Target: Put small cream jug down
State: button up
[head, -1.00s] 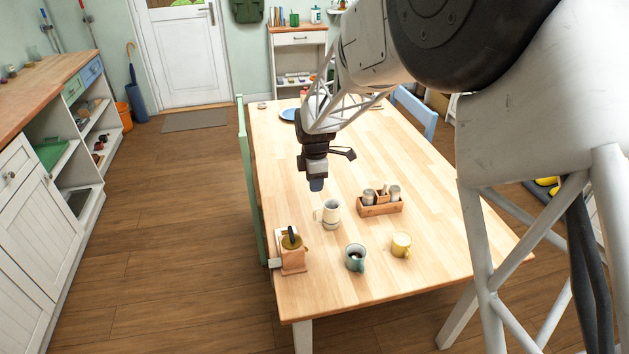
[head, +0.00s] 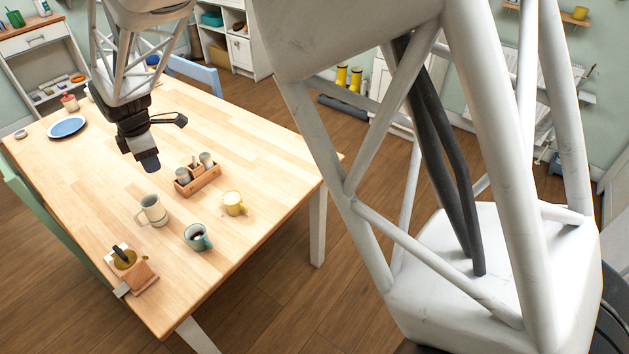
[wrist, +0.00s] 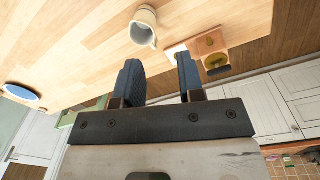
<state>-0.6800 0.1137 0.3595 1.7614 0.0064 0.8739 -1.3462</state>
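The small cream jug (head: 154,210) stands upright on the wooden table (head: 250,170), handle toward the left. In the wrist view, the jug (wrist: 143,28) is beyond my fingertips and apart from them. My gripper (head: 151,164) hangs above and behind the jug in the head view. In the wrist view, my gripper (wrist: 160,76) has its two dark blue fingers spread, with nothing between them.
A wooden caddy with shakers (head: 198,180), a yellow mug (head: 233,204), a teal mug (head: 197,238) and a wooden grinder (head: 134,274) stand close around the jug. A blue plate (head: 67,126) lies at the far left. The table's back middle is clear.

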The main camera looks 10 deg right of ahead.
jog(key=s+d+r+m, duration=0.3)
jog(key=d+r+m, duration=0.1)
jog(key=d, duration=0.6)
jog(key=s+d+r+m+t, duration=0.1)
jog(key=s+d+r+m, duration=0.25)
jog(key=d, duration=0.65)
jog(key=s+d+r+m, duration=0.2)
jog(key=d+r+m, duration=0.25)
jog(key=d, duration=0.55)
jog(key=s+d+m+t, duration=0.1)
jog(key=s+d+m, duration=1)
jog(key=s+d, duration=0.7)
jog(key=s, duration=0.3)
jog(key=shift+s+d+r, duration=0.15)
jog(key=shift+d+r, duration=0.05)
jog(key=shift+d, duration=0.05)
